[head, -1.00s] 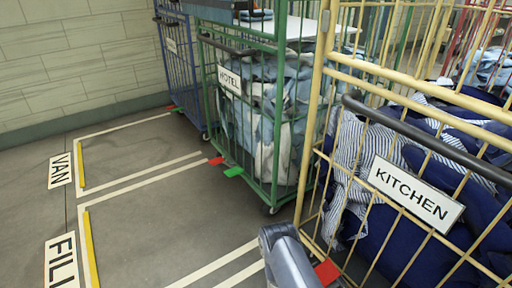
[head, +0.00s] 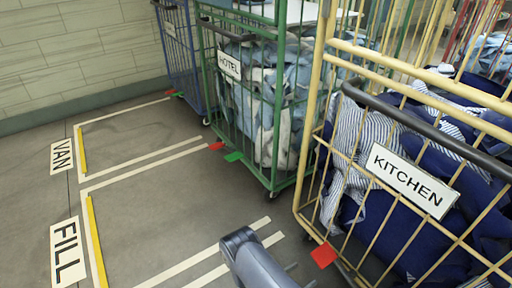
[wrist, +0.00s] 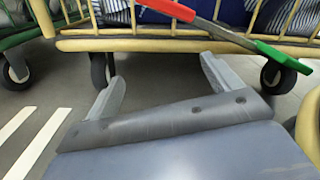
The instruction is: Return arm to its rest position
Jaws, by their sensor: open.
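My gripper (wrist: 160,88) is open and empty in the wrist view, its two grey fingers spread low in front of the yellow cart's bottom rail. A pedal bar with a red end (wrist: 167,9) and a green end (wrist: 284,57) crosses that rail beyond the fingers; I see no contact. In the head view my grey arm end (head: 255,262) is at the bottom middle, left of the yellow KITCHEN cart (head: 327,137). That cart's red pedal end (head: 324,255) shows just right of my arm.
The green HOTEL cart (head: 272,183) and a blue cart (head: 183,50) stand farther back, holding laundry or partly hidden. The HOTEL cart has red (head: 216,146) and green (head: 234,157) pedal ends. Marked floor bays (head: 140,205) to the left are clear.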

